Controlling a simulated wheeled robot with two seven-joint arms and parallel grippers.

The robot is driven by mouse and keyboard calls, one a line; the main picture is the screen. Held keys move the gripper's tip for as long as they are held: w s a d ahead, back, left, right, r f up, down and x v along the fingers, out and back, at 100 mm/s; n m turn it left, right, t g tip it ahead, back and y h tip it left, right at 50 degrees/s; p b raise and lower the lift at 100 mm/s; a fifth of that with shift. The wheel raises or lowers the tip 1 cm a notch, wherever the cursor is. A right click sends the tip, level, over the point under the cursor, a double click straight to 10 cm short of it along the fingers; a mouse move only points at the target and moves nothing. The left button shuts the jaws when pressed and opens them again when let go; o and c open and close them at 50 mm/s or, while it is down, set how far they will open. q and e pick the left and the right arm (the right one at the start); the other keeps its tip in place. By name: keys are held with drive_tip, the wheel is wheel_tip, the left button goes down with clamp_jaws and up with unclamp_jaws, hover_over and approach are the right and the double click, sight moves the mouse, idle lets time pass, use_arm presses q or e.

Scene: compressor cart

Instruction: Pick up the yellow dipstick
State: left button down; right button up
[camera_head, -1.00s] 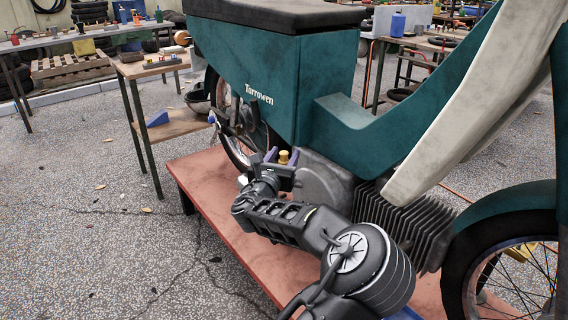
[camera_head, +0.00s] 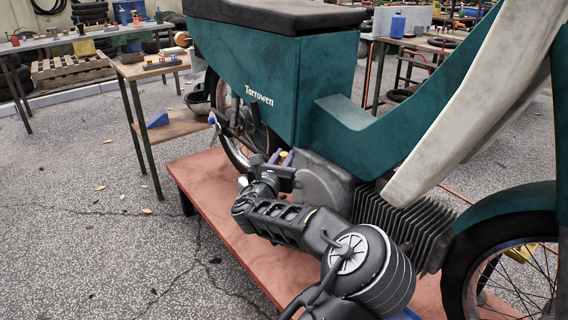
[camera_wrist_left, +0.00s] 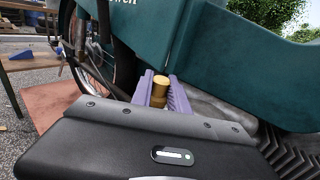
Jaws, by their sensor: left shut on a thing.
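The yellow dipstick (camera_wrist_left: 159,91) shows its round, brass-yellow head in the left wrist view, standing between the two purple fingers of my left gripper (camera_wrist_left: 161,94). The fingers are shut on it. In the head view my left gripper (camera_head: 282,158) is beside the grey engine casing (camera_head: 322,182), under the green bodywork, and only a little of the yellow head shows between the fingers. The lower part of the dipstick is hidden, so I cannot tell whether it is still in the engine. My right gripper is not in view.
The green scooter (camera_head: 262,75) stands on a low red platform (camera_head: 222,215). Its finned cylinder (camera_head: 408,222) is close to the right of my left arm. A small wooden table (camera_head: 150,68) stands to the left. Paved floor (camera_head: 80,200) at left is open.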

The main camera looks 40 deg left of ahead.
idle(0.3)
